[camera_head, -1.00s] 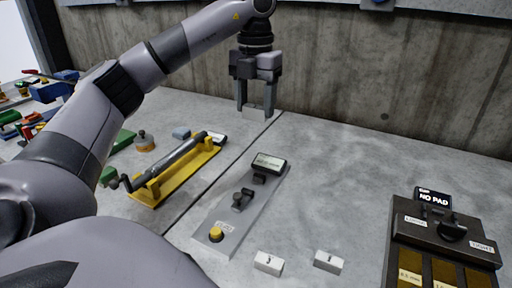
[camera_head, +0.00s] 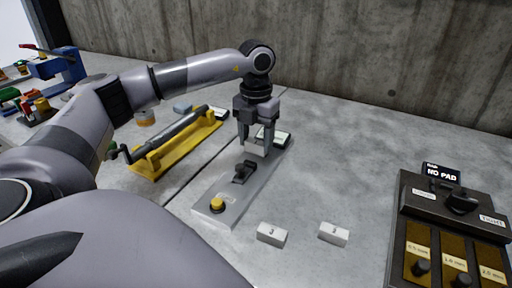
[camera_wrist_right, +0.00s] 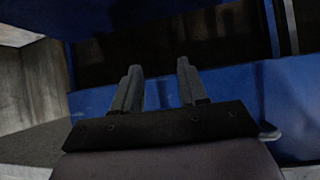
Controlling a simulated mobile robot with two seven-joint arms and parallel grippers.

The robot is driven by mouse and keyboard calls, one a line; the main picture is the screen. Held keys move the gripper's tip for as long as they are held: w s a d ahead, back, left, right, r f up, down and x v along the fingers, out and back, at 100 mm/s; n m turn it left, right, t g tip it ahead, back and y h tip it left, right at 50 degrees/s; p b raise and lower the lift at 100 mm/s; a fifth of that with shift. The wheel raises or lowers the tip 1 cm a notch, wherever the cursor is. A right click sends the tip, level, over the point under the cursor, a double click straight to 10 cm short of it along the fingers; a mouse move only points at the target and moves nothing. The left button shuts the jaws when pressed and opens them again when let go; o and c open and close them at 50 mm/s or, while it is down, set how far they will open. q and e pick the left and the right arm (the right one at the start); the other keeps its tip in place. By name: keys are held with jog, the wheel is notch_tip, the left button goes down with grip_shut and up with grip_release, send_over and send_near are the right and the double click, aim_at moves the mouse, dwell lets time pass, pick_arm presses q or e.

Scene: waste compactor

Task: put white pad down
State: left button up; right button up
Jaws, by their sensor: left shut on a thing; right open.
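My left gripper (camera_head: 254,146) is shut on a white pad (camera_head: 255,149) and holds it over the grey panel (camera_head: 225,187), near the panel's far end. The gripper partly hides the panel's small display (camera_head: 281,138). Whether the pad touches the panel I cannot tell. Two other white pads lie on the table in front: one pad (camera_head: 272,235) and, to its right, another pad (camera_head: 334,233). My right gripper (camera_wrist_right: 158,85) is open and empty in the right wrist view, in front of a blue structure.
A yellow stand with a dark cylinder (camera_head: 176,143) lies left of the panel. A dark box (camera_head: 445,226) with a "NO PAD" display (camera_head: 442,173) and several brass-coloured slots stands at the right. Table between panel and box is mostly clear. A concrete wall (camera_head: 400,60) rises behind.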

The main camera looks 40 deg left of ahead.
aim_at(256, 142)
pick_arm(q)
jog(key=shift+f, duration=1.4)
jog(key=shift+f, duration=0.2)
jog(key=o, duration=1.1)
jog(key=shift+o, duration=0.2)
jog(key=shift+r, duration=0.15)
notch_tip(256, 142, up, 12)
